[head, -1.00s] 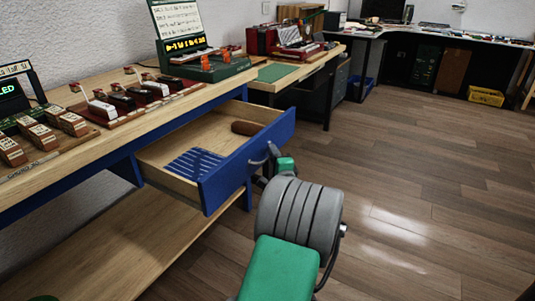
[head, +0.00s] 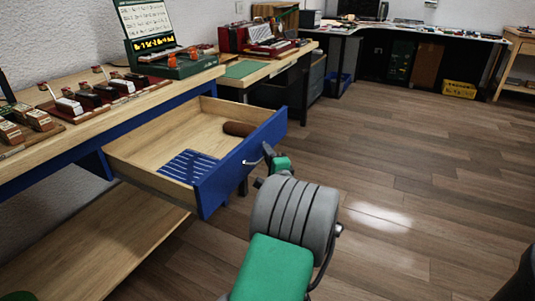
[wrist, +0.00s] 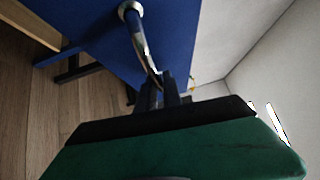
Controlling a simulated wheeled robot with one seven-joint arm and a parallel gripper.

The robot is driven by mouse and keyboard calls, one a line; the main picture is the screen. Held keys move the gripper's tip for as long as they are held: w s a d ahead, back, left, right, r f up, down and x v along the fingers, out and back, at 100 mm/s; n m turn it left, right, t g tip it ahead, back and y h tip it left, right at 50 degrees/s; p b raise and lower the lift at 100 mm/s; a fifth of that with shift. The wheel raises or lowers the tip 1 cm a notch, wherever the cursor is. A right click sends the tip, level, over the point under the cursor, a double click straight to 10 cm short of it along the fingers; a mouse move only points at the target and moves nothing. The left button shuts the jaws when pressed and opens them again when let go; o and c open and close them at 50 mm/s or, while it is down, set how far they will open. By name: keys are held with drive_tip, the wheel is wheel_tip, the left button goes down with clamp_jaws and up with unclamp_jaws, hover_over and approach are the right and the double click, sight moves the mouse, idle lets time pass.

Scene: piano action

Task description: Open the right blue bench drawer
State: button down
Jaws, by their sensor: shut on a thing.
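The blue bench drawer (head: 215,178) stands pulled out from under the wooden bench top, its inside open to view. A dark brown rounded object (head: 238,129) and a blue slatted piece (head: 188,166) lie in it. The drawer's metal handle (head: 256,161) is on its blue front and also shows in the wrist view (wrist: 136,30). My gripper (head: 268,152) is at the handle; in the wrist view its fingers (wrist: 160,88) are shut on the handle's end. The exact contact is small and dark.
The bench top (head: 75,120) carries several small piano-action models and a green case (head: 160,45). A lower wooden shelf (head: 110,245) runs below the drawer. A second bench (head: 265,72) stands behind. The wooden floor (head: 420,170) to the right is clear.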

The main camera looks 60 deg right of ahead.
drive_tip(key=c, duration=1.5)
unclamp_jaws()
drive_tip(key=p+v, duration=0.1)
drive_tip(key=v, duration=0.6)
drive_tip(key=shift+s+a, duration=0.25)
drive_tip(key=shift+s, duration=0.1)
